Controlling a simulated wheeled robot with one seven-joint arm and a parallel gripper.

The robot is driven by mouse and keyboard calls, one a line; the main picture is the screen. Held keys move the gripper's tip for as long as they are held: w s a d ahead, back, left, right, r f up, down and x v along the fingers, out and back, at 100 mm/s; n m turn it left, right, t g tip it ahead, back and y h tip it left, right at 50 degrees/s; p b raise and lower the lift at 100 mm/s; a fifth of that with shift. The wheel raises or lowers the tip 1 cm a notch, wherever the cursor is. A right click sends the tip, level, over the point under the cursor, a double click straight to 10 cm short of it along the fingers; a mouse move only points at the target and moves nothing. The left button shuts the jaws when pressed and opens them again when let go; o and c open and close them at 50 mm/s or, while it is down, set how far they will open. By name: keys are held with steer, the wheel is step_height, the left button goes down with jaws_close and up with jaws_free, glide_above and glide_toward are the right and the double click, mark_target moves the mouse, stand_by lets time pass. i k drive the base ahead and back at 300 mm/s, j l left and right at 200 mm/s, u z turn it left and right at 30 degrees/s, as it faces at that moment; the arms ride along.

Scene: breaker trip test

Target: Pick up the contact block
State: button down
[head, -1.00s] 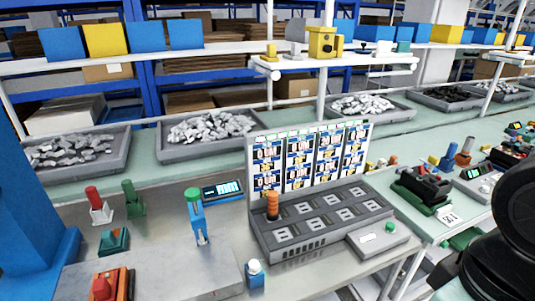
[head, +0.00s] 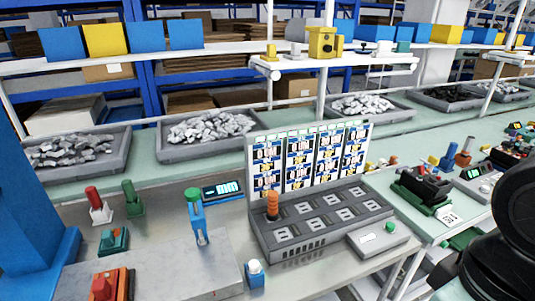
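No part is clearly labelled as the contact block, and I cannot tell which one it is. Small parts on the bench include a blue block with a white top (head: 254,274), a blue-and-green upright piece (head: 197,217), a red-and-white piece (head: 97,206) and a green piece (head: 133,199). A grey test fixture (head: 322,222) with several slots stands at the middle right, with an orange cylinder (head: 272,206) upright at its left end. My gripper is not in view; only dark, rounded parts, probably my arm, show at the right edge.
A panel of displays (head: 310,160) stands behind the fixture. A small control box with a green button (head: 390,227) sits at its right. Grey bins of metal parts (head: 212,150) line the back. Bare metal bench (head: 150,262) lies at the front left.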

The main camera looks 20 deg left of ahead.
mark_target(273, 212)
steer(key=i+j+u, duration=0.15)
steer(key=u, duration=0.25)
steer(key=i+j+u, duration=0.2)
steer(key=u, duration=0.15)
steer(key=i+j+u, duration=0.2)
steer(key=u, duration=0.2)
